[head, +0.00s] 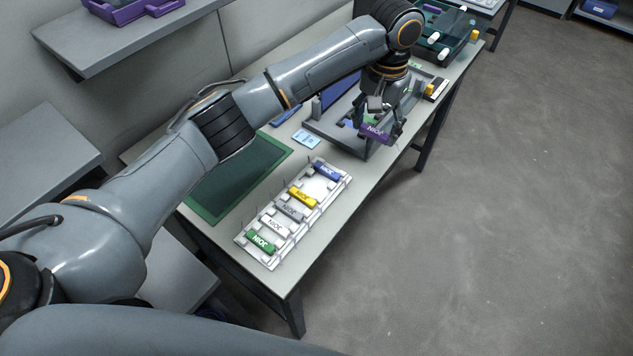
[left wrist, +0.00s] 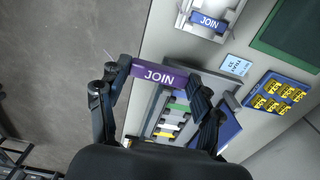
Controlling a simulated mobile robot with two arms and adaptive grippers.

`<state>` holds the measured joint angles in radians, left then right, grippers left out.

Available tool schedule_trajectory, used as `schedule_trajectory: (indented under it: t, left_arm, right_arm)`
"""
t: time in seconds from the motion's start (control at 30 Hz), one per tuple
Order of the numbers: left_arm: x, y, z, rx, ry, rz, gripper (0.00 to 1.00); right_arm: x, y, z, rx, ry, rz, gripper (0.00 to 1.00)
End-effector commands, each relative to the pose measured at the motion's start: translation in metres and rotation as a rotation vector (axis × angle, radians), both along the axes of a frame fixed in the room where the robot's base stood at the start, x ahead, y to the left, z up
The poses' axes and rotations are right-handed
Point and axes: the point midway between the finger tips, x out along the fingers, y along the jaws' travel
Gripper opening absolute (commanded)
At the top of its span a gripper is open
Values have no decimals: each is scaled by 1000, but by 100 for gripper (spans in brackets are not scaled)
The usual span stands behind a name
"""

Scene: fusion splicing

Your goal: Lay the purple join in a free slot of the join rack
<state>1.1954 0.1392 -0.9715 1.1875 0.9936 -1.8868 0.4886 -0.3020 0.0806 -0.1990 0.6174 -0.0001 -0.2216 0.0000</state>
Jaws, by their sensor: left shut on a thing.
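The purple join (head: 375,132) is held by my left gripper (head: 383,122), above the far part of the bench near its right edge. In the left wrist view the purple join (left wrist: 158,75) lies across between the fingers of my left gripper (left wrist: 152,88), its label facing the camera. The white join rack (head: 320,187) lies on the near part of the bench, apart from the held join. It holds a blue join (head: 326,171), a yellow one (head: 302,198), a grey one (head: 291,211), a white one (head: 274,227) and a green one (head: 261,242). A bare gap shows between blue and yellow. My right gripper is out of view.
A green mat (head: 235,178) lies left of the rack. A pale blue card (head: 306,139) lies behind it. A grey fixture (head: 345,138) stands under and beside my left gripper. A blue tray of yellow pieces (left wrist: 276,93) shows in the left wrist view.

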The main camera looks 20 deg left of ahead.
Motion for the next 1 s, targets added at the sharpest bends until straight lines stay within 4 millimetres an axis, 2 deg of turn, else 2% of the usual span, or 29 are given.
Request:
schedule_trajectory:
  t: [0.33,0.4,0.53,0.83,1.0]
  left_arm:
    - [-48,70,-33,4,3,3,44]
    - [-54,78,-50,4,5,3,44]
    - [-64,91,-70,3,4,2,44]
    - [-75,108,-95,3,3,1,44]
    - [-75,106,-118,2,2,0,44]
  right_arm:
    - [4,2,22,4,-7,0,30]
    - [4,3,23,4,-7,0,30]
    - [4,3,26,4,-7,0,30]
    - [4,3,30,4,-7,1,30]
    - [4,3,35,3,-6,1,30]
